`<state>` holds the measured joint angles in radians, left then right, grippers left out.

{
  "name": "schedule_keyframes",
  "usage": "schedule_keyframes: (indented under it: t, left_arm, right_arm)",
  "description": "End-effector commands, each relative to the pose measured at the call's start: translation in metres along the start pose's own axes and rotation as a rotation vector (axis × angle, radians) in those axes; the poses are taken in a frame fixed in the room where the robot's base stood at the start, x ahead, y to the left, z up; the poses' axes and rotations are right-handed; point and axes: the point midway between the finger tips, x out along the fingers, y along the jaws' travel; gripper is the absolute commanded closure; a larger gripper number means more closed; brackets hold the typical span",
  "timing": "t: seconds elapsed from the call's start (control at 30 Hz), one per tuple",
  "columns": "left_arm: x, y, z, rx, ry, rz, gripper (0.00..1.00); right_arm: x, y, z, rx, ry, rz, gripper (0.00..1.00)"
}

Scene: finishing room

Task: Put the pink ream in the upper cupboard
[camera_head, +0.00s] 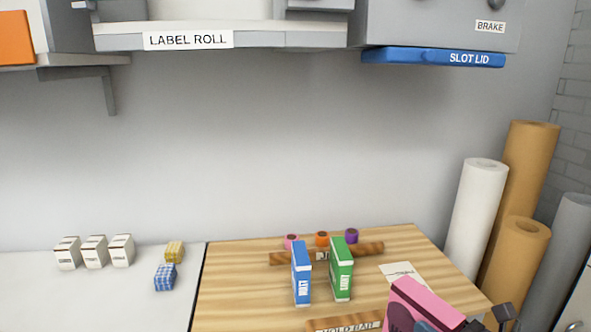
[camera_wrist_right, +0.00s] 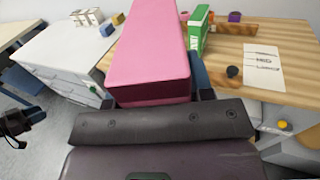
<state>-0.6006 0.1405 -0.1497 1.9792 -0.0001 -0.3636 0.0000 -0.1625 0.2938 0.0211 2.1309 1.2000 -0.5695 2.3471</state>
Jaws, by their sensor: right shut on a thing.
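The pink ream (camera_head: 425,303) is at the bottom right of the head view, above the wooden bench top. In the right wrist view the ream (camera_wrist_right: 150,55) is a long pink block reaching away from my jaws. My right gripper (camera_head: 490,322) is shut on its near end; the fingertips are mostly hidden by the ream and the wrist. No open cupboard shows; I cannot tell whether the grey housing (camera_head: 430,22) at the top belongs to the upper cupboard. My left gripper is not seen in the head view.
A label roll shelf (camera_head: 300,37) and blue slot lid (camera_head: 430,57) overhang the wall. A blue box (camera_head: 301,275) and green box (camera_head: 341,270) stand on the wooden bench (camera_head: 235,285). Tall paper rolls (camera_head: 475,210) stand at right. The wall between is clear.

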Motion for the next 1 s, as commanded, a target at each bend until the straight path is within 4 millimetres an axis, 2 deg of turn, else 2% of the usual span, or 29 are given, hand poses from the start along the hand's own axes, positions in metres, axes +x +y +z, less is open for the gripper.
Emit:
schedule_keyframes:
  t: [0.3, 0.6, 1.0]
  left_arm:
    - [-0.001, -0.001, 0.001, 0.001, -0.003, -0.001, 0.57]
    - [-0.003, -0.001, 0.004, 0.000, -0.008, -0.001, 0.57]
    - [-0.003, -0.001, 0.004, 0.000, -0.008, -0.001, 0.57]
  right_arm:
    - [-0.025, -0.039, 0.003, -0.005, 0.002, 0.033, 1.00]
    - [-0.045, -0.075, 0.014, -0.004, 0.000, 0.064, 1.00]
    - [-0.058, -0.097, 0.027, -0.002, -0.002, 0.089, 1.00]
